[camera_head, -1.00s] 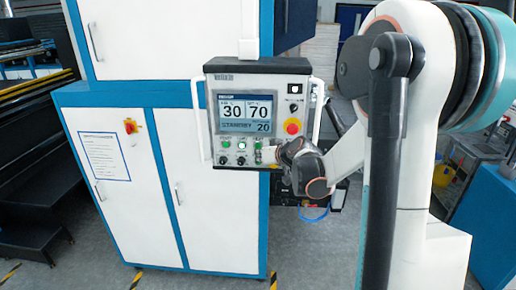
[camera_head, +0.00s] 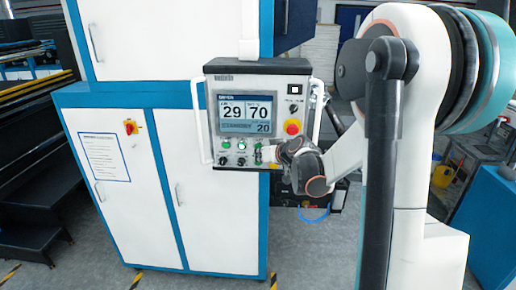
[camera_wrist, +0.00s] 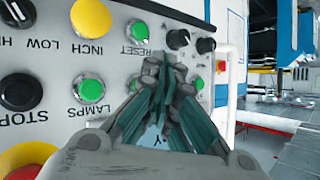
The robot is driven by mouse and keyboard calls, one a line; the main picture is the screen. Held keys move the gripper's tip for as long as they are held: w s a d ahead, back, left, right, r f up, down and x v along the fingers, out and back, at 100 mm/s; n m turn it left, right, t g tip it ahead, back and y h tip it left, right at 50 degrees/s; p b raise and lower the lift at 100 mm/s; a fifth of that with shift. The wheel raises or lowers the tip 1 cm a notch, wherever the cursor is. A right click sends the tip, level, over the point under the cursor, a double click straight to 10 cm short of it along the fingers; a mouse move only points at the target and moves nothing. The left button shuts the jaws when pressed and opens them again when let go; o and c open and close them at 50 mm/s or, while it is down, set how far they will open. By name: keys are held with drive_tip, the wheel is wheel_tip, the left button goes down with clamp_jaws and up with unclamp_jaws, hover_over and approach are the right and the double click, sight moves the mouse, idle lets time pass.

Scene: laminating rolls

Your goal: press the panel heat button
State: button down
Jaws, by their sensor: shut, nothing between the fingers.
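Below the screen are small knobs and green buttons, one a green button (camera_head: 258,144) beside my gripper (camera_head: 265,151). The labels are too small to read there, so I cannot tell which is the heat button. In the wrist view my gripper (camera_wrist: 168,72) is shut and empty, its fingers pointing at a panel with green buttons such as one by LAMPS (camera_wrist: 90,91). The fingers hide part of the face; contact cannot be told.
A red emergency knob (camera_head: 292,127) and a black selector (camera_head: 294,108) are on the panel's right side. White handles (camera_head: 317,110) flank the panel. In the wrist view a yellow INCH button (camera_wrist: 91,18) and black STOP button (camera_wrist: 20,92) sit at left.

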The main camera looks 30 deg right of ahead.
drive_tip(key=shift+w, duration=0.15)
idle(0.5)
drive_tip(key=shift+w+d, duration=0.25)
drive_tip(key=shift+w+d+b, duration=0.2)
drive_tip(key=shift+w+b, duration=0.1)
drive_tip(key=shift+b, duration=0.1)
idle(0.8)
idle(0.3)
drive_tip(key=shift+s+a, duration=0.5)
drive_tip(key=shift+s, duration=0.2)
drive_tip(key=s+a, duration=0.1)
drive_tip(key=s, duration=0.1)
drive_tip(key=s+a, duration=0.1)
drive_tip(key=s, duration=0.1)
drive_tip(key=shift+a+b, duration=0.4)
idle(0.7)
